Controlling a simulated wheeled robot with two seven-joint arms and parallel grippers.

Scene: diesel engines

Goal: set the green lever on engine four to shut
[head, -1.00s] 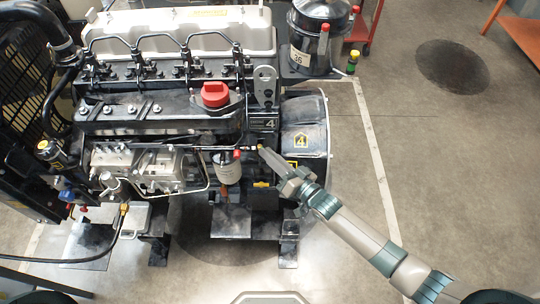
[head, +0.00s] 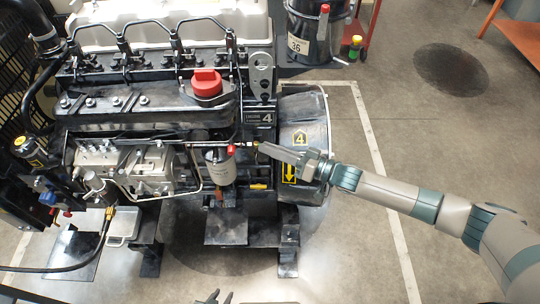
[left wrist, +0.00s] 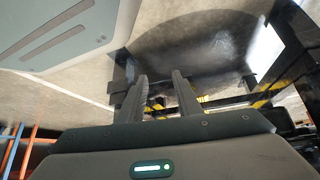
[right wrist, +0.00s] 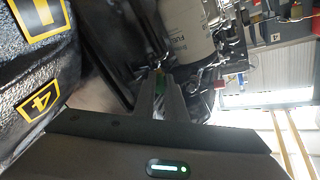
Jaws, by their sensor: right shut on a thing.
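Engine four (head: 140,109), marked with a 4 plate, fills the left and middle of the head view. My right gripper (head: 264,148) reaches in from the right to its lower right side, beside the white filter (head: 220,168). In the right wrist view, the jaws (right wrist: 163,82) are shut on the green lever (right wrist: 158,73), of which only a small green part shows between the fingertips. The lever is hidden by the fingers in the head view, and its set position cannot be told. My left gripper (head: 220,298) is open and empty at the bottom edge; its parted fingers (left wrist: 160,82) show in the left wrist view.
A black housing (head: 304,130) with yellow labels stands just right of the right fingertips. A red cap (head: 207,82) tops the engine. A dark drum (head: 318,28) stands behind.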

